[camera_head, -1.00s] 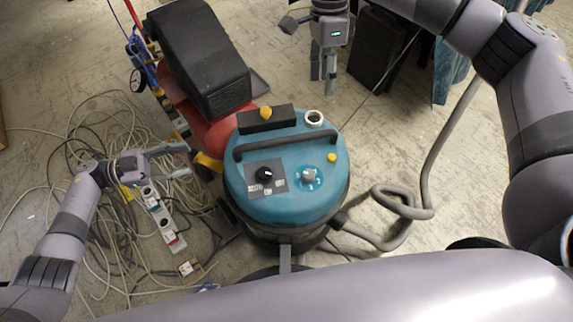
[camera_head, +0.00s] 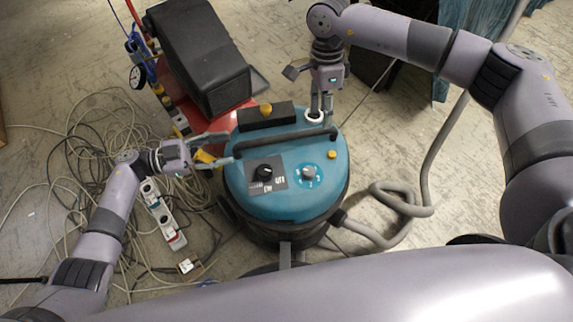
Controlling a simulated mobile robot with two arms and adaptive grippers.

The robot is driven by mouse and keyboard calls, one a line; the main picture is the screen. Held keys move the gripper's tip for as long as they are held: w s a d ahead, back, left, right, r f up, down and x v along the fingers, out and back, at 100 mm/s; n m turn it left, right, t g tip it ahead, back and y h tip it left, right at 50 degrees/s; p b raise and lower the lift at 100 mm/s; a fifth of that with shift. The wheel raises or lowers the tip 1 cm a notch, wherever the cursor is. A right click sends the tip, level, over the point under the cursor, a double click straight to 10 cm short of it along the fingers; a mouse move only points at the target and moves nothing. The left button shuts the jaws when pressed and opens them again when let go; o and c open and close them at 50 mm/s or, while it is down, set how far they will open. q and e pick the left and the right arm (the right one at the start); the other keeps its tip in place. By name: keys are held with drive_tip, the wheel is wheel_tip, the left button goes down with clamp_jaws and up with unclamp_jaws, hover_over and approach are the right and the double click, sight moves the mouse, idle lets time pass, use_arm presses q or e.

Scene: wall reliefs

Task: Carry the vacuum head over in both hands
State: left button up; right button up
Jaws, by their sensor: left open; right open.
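The vacuum head (camera_head: 290,190) is a round teal lid with a black carrying handle (camera_head: 285,145), a black knob, a grey knob and a yellow button. It sits on the dark drum of the vacuum. My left gripper (camera_head: 230,148) is open at the left edge of the head, its fingers pointing right toward the handle's left end. My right gripper (camera_head: 321,115) is open and points down at the head's far right edge, by a white-rimmed round port (camera_head: 314,117). Whether either gripper touches the head I cannot tell.
A black case (camera_head: 200,60) on a red machine (camera_head: 190,105) stands behind the head to the left. Tangled cables and a power strip (camera_head: 165,220) lie on the floor at left. A grey hose (camera_head: 400,200) loops at right. Bare floor shows right of the drum.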

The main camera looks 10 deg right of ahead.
sight(239, 144)
use_arm(q)
drive_tip(key=d, duration=0.7)
use_arm(e)
drive_tip(key=f, duration=0.3)
drive_tip(key=s+f, duration=0.1)
drive_tip(key=f, duration=0.3)
drive_tip(key=shift+s, duration=0.15)
drive_tip(key=shift+r, duration=0.1)
use_arm(q)
clamp_jaws()
use_arm(e)
clamp_jaws()
use_arm(q)
drive_tip(key=shift+w+r, duration=0.2)
drive_tip(key=shift+r, duration=0.1)
use_arm(e)
drive_tip(key=shift+r, duration=0.2)
